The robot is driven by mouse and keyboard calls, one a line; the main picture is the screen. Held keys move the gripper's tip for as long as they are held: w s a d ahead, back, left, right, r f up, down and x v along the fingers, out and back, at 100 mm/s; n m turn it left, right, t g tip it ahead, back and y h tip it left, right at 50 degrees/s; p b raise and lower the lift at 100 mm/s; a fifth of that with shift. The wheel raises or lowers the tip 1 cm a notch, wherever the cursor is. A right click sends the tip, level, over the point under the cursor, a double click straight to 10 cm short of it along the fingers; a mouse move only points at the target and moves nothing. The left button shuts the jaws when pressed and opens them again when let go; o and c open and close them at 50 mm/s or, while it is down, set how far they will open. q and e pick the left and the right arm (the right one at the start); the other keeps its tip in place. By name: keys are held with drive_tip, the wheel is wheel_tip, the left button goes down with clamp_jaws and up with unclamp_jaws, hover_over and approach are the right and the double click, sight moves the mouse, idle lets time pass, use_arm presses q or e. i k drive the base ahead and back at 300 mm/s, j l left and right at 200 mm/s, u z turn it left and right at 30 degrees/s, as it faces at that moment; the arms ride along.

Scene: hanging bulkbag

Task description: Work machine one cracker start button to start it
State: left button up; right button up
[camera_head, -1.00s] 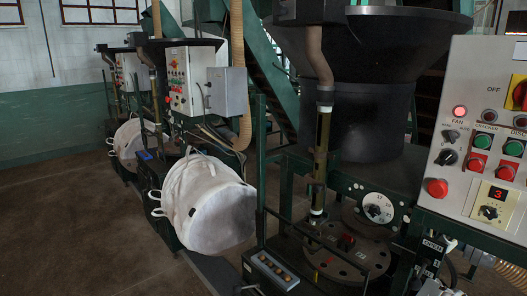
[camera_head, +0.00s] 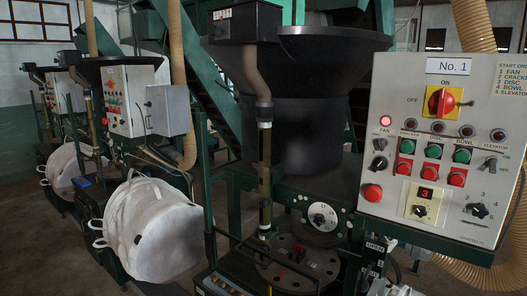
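The grey control panel (camera_head: 450,150) marked "No. 1" stands at the right. Its green cracker button (camera_head: 407,146) is below the "CRACKER" label, with a red button (camera_head: 404,164) under it. The cracker lamp (camera_head: 410,124) above is dark. The fan lamp (camera_head: 386,121) at its left glows pinkish red. Similar green and red pairs sit under "DISC" and "BOWL". Neither of my grippers shows in the head view.
A red rotary switch on a yellow plate (camera_head: 441,101) is at the panel's top. A dark machine with a large bowl (camera_head: 320,90) stands left of the panel. A white bulk bag (camera_head: 155,232) hangs further left. A ribbed hose (camera_head: 480,280) is below the panel.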

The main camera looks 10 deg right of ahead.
sight(407, 147)
drive_tip(key=z, duration=1.4)
